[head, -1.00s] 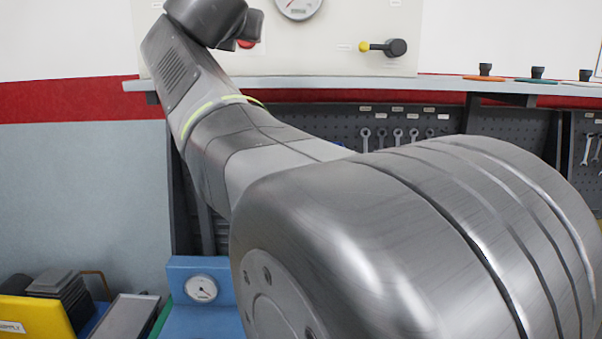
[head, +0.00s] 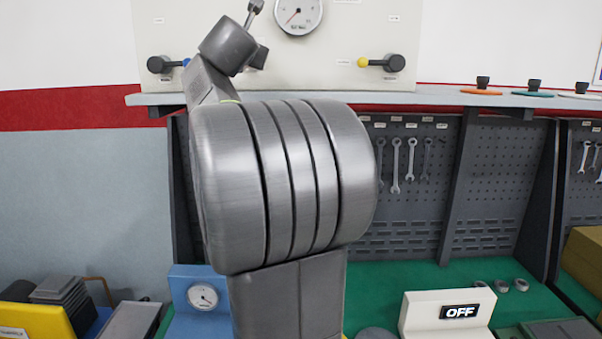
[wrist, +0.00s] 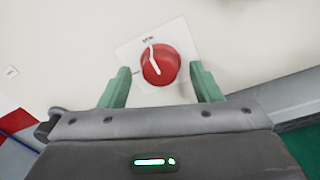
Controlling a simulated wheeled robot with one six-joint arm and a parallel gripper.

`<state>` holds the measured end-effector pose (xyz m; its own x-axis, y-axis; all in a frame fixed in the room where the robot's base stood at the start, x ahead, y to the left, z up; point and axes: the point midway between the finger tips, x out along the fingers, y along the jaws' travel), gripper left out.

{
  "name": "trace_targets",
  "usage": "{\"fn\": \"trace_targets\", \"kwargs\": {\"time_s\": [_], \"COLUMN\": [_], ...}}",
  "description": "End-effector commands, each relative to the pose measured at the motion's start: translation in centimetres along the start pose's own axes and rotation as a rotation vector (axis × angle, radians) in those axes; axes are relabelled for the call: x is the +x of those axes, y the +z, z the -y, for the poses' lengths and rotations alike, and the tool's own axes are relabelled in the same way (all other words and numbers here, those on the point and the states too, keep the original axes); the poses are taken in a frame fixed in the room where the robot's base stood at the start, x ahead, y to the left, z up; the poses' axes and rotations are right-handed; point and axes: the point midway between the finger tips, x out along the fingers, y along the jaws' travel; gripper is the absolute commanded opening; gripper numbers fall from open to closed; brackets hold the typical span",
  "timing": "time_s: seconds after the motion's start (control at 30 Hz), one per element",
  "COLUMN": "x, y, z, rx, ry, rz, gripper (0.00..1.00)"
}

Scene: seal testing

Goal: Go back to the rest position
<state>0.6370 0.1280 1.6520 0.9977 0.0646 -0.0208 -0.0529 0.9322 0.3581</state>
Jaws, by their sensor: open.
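My gripper (wrist: 162,82) shows in the wrist view with its two green fingers spread apart and nothing between them. A red knob (wrist: 160,66) with a white pointer line sits on a pale panel beyond the fingers, framed by them. I cannot tell the exact distance, but no finger appears to touch it. In the head view my arm rises in front of the panel (head: 345,75), and the gripper fingers cannot be made out there. The red knob is hidden in that view.
The panel carries a gauge (head: 298,14), a yellow-tipped lever (head: 384,63) and a black lever (head: 160,65). A shelf (head: 430,98) runs below it. On the green bench stand a blue gauge block (head: 183,274) and a white OFF box (head: 420,311). Wrenches (head: 396,165) hang behind.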

Motion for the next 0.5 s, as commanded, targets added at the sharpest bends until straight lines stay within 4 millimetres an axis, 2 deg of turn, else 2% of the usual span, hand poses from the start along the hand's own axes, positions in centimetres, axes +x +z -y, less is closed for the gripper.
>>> {"fn": "trace_targets", "kwargs": {"time_s": [0.5], "x": [-0.01], "y": [-0.11], "z": [0.07], "rx": [0.364], "ry": [0.015], "rz": [0.017], "gripper": [0.58]}}
